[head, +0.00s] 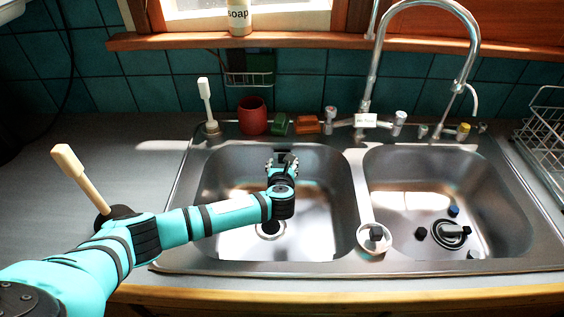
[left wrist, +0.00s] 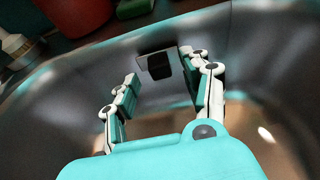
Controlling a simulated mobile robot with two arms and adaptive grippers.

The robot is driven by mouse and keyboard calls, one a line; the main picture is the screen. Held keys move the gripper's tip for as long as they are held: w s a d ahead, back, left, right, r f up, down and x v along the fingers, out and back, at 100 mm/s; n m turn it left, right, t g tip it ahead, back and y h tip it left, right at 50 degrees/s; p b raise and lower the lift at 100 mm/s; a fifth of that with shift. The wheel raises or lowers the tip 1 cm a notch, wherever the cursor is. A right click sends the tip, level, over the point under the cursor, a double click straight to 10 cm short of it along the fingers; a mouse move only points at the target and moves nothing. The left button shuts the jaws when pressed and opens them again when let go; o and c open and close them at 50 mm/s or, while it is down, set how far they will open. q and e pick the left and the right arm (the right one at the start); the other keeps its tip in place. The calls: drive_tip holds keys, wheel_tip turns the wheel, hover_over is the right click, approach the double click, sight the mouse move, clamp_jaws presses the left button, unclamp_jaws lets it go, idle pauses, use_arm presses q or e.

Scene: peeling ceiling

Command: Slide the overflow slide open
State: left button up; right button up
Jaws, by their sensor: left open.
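The overflow slide (left wrist: 168,46) is a small plate with a dark block on it, on the back wall of the left basin. In the head view it is mostly hidden behind my left gripper (head: 282,164). In the left wrist view, my left gripper (left wrist: 158,72) is open, with one finger on each side of the dark block. A gap shows between the fingers and the block, and I cannot tell whether either touches it. The left basin (head: 225,200) lies below the arm. My right gripper is out of view.
A faucet (head: 370,75) rises behind the sink. A red cup (head: 252,116), green sponge (head: 279,125) and orange block (head: 307,124) line the back rim. A white-handled brush (head: 205,103) stands at back left. The right basin (head: 400,185) holds dark stoppers.

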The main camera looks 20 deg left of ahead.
use_arm(q)
drive_tip(key=shift+x, duration=0.85)
drive_tip(key=shift+c, duration=0.3)
clamp_jaws()
